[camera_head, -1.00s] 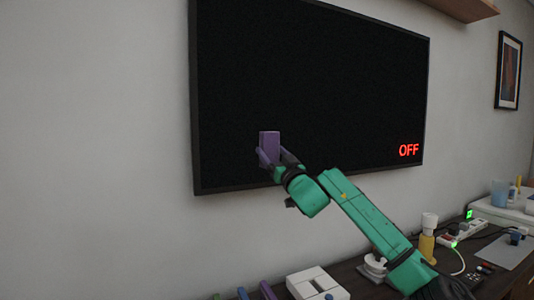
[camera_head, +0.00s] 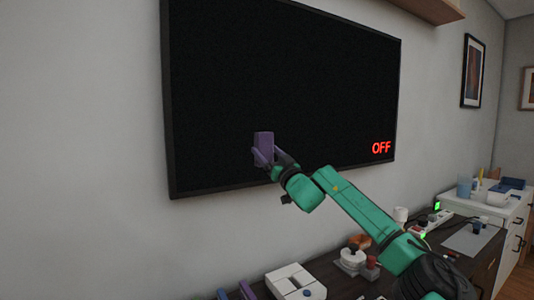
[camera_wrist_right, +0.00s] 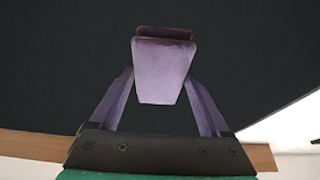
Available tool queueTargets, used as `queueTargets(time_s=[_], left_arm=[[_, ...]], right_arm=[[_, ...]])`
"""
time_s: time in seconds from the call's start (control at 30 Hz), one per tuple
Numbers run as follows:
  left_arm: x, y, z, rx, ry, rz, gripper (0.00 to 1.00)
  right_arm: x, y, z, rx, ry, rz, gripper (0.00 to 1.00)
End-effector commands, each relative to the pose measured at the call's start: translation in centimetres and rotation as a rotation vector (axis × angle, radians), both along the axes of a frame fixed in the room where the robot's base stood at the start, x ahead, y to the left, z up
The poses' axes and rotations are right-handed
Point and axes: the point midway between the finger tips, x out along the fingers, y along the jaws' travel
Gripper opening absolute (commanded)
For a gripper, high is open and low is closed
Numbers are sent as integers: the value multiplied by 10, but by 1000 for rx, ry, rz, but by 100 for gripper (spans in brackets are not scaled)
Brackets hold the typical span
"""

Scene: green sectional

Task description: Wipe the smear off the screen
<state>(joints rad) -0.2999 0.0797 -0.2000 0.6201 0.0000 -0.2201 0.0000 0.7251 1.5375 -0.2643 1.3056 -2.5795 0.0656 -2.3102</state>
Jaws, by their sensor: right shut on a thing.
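The screen (camera_head: 290,75) is a large black panel on the wall, with red OFF letters at its lower right. I can make out no smear on its visible face. My right gripper (camera_head: 264,155) is in front of the lower left part of the screen, shut on a purple block (camera_head: 264,139). In the right wrist view the block (camera_wrist_right: 162,75) sits between the two purple fingers (camera_wrist_right: 165,105), with a darker strip at its far end. The dark screen fills the area behind it. I cannot tell whether the block touches the screen. My left gripper is not in view.
A dark table runs below the screen with a white tray (camera_head: 281,280), purple sticks (camera_head: 246,291), a round white device (camera_head: 352,258) and a power strip (camera_head: 436,222). A white cabinet (camera_head: 510,225) stands at the right. A wooden shelf (camera_head: 432,10) juts out above the screen.

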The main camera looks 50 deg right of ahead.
Motion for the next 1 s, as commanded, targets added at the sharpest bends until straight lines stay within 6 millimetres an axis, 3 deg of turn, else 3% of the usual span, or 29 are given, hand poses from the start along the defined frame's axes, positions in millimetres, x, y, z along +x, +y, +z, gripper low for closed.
queueTargets(time_s=[0.2,1.0], left_arm=[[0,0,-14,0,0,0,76],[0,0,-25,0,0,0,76]], right_arm=[[7,25,-3,2,-3,4,36],[28,80,-2,2,-2,5,36]])
